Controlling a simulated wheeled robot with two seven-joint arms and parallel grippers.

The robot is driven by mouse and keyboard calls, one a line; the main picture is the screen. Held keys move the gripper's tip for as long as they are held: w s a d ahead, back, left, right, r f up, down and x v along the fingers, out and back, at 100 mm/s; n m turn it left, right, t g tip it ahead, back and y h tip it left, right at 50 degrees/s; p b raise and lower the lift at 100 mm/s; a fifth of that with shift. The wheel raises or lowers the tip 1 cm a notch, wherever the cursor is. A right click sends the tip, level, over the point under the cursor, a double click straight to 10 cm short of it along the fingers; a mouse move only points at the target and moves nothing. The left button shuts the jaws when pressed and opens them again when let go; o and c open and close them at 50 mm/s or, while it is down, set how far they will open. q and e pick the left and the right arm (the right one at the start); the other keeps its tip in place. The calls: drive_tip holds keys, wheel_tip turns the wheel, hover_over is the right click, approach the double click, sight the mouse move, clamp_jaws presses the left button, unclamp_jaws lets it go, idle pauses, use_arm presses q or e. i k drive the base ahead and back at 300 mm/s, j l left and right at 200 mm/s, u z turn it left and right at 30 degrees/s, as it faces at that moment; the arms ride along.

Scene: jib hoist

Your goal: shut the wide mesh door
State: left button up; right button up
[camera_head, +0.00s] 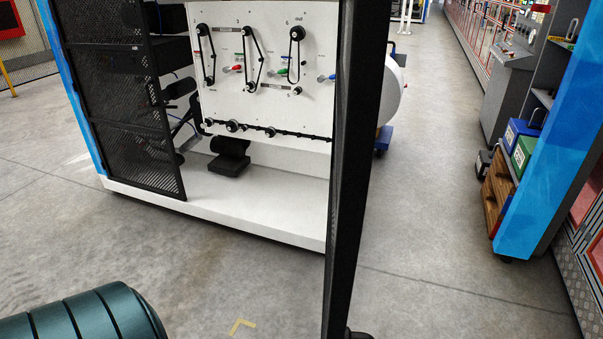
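A tall black mesh door (345,170) stands open and shows almost edge-on in the middle of the head view. It comes out from the right side of a white cabinet (262,212) toward me. Its top and lower end run out of the picture. A second black mesh panel (125,100) covers the left part of the cabinet front. Between the two, the cabinet opening is uncovered. I take the edge-on one as the wide door, but its width cannot be judged from here. Neither of my grippers shows.
Inside the cabinet is a white board (265,70) with belts and pulleys. A dark teal ribbed rounded object (85,318) fills the bottom left corner. A blue-sided shelf (550,150) with boxes stands at right. Grey floor (450,230) between door and shelf is clear.

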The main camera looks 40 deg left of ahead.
sight(356, 107)
drive_tip(key=i+l+u, duration=0.1)
drive_tip(key=l+u, duration=0.15)
drive_tip(key=u, duration=0.15)
drive_tip(key=l+u, duration=0.35)
drive_tip(key=i+l+u, duration=0.1)
drive_tip(key=l+u, duration=0.45)
drive_tip(key=u, duration=0.2)
drive_tip(key=l+u, duration=0.25)
drive_tip(key=l, duration=0.15)
drive_tip(key=k, duration=0.05)
